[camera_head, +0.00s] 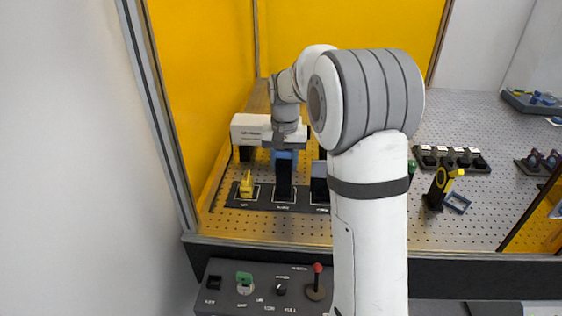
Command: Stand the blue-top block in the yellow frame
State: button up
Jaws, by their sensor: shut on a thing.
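My gripper (285,149) points down over the dark base strip at the left of the bench and is shut on the blue-top block (284,178). The block is tall, dark and upright, with blue showing just under the jaws. Its foot is at the middle white-outlined place of the strip; I cannot tell whether it touches. I cannot clearly make out a yellow frame; my arm hides part of the bench. A small blue frame (458,203) lies at the right, beside a black-and-yellow piece (438,186).
A yellow piece (246,185) stands left of the block, and a dark block with a pale bluish face (319,183) stands right of it. A black rack (451,158) is at the right. Yellow panels enclose the left and back. A control panel (262,288) is in front.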

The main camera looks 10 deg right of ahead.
jog(key=shift+r+p, duration=2)
jog(key=shift+r, duration=0.8)
